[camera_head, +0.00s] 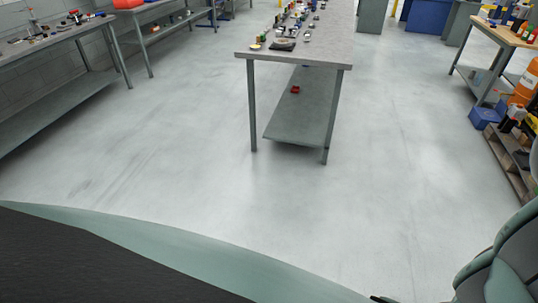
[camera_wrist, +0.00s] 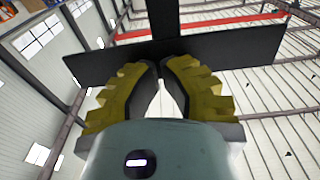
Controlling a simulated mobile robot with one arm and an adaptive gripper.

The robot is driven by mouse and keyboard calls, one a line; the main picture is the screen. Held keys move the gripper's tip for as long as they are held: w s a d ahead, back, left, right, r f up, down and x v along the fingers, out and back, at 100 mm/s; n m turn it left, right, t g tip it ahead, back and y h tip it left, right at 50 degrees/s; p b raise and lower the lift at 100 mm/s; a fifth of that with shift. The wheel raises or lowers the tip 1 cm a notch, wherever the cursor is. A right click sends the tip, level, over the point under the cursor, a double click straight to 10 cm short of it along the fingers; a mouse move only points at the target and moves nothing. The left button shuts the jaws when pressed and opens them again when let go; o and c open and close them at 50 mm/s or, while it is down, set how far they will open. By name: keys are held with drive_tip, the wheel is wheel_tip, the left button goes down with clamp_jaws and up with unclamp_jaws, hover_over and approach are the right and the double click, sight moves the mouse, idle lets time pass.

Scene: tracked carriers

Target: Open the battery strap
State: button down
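I cannot make out a battery strap in either view. In the wrist view my gripper (camera_wrist: 159,68) has two curved fingers with ridged yellow pads. The fingers lean inward and their tips come close together, with a light gap between them lower down. A flat dark panel (camera_wrist: 235,48) with an upright dark piece (camera_wrist: 164,17) is behind the tips. I cannot tell whether the tips touch each other or the panel. The gripper does not show clearly in the head view.
A grey workbench (camera_head: 300,52) with small items stands ahead. Another bench (camera_head: 60,38) is at left, and a wooden-topped one (camera_head: 497,32) at right. Beside it are a blue box (camera_head: 485,117) and an orange barrel (camera_head: 524,85). Floor (camera_head: 190,150) between is clear.

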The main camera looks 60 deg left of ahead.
drive_tip(key=p, duration=0.1)
drive_tip(key=w+d+r+g+y+p, duration=0.1)
drive_tip(key=p, duration=0.1)
drive_tip(key=shift+d+r, duration=0.15)
drive_tip(key=shift+r, duration=0.15)
drive_tip(key=shift+w+d+f+g+y+p, duration=0.1)
drive_tip(key=shift+w+d+g+y+p, duration=0.35)
drive_tip(key=shift+p, duration=0.65)
drive_tip(key=shift+w+d+f+g+y+p, duration=0.6)
drive_tip(key=shift+d+y+p, duration=0.2)
drive_tip(key=shift+p, duration=0.5)
drive_tip(key=shift+a, duration=0.1)
drive_tip(key=shift+r, duration=0.1)
